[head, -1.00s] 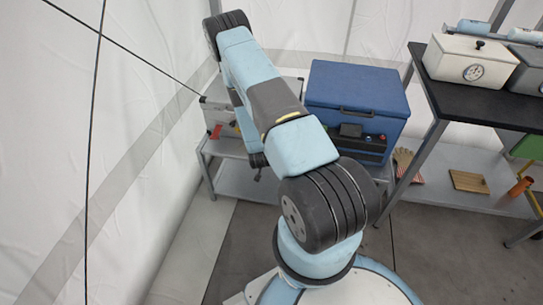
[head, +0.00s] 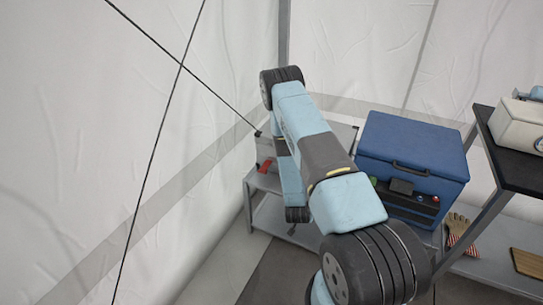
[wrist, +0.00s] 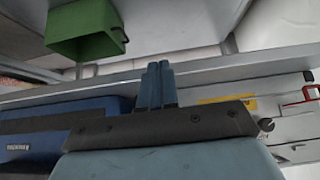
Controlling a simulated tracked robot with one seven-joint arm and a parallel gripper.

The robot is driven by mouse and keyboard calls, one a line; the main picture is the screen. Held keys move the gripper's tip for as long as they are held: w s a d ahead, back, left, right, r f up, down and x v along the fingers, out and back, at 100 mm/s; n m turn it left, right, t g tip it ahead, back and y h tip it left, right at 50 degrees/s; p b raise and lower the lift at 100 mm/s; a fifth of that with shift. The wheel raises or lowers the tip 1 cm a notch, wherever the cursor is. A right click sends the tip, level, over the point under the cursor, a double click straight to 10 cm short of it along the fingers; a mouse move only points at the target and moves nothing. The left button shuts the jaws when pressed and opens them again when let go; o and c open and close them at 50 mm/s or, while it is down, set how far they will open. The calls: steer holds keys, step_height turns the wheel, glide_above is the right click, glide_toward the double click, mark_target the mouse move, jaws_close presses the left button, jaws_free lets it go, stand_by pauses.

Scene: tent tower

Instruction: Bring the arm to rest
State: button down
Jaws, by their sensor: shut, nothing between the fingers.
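My arm (head: 352,203) is bent, reaching up and away from its base, then folding down near the tent wall at a metal shelf. In the wrist view my gripper (wrist: 157,84) is shut, its two blue fingers together and empty. In the head view the gripper itself is mostly hidden behind the arm. The fingers point towards a grey shelf rail (wrist: 210,76); whether they touch it I cannot tell.
A blue cooler box (head: 412,150) stands right of my arm on a low metal shelf (head: 268,210). A black-topped table (head: 512,160) with a white case (head: 522,121) is farther right. Gloves (head: 458,228) lie below. A green bin (wrist: 82,30) shows in the wrist view. White tent walls close the left.

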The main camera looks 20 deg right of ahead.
steer(key=w+a+r+n+y, duration=0.1)
steer(key=w+a+r, duration=0.2)
steer(key=r, duration=0.7)
steer(key=w+a+r+y, duration=0.1)
steer(key=w+a+r, duration=0.15)
steer(key=r, duration=0.75)
steer(key=w+a+r+n+y, duration=0.15)
steer(key=w+r, duration=0.25)
steer(key=r, duration=0.5)
steer(key=s+a+r+n+y, duration=0.1)
steer(key=s+a+r, duration=0.15)
steer(key=r, duration=0.75)
steer(key=s+a+r+n+y, duration=0.15)
steer(key=s+r, duration=0.25)
steer(key=r, duration=0.6)
steer(key=s+r+n, duration=0.1)
steer(key=s+r, duration=0.4)
steer(key=s, duration=0.4)
steer(key=s+a+r+n, duration=0.1)
steer(key=s+r, duration=0.5)
steer(key=s, duration=0.3)
steer(key=s+a+r+n, duration=0.1)
steer(key=s+r, duration=0.5)
steer(key=s, duration=0.3)
steer(key=shift+s+r+n+h, duration=0.2)
steer(key=shift+s+n+h, duration=0.1)
steer(key=shift+s, duration=0.05)
steer(key=c, duration=1.8)
jaws_free()
steer(key=shift+a, duration=0.1)
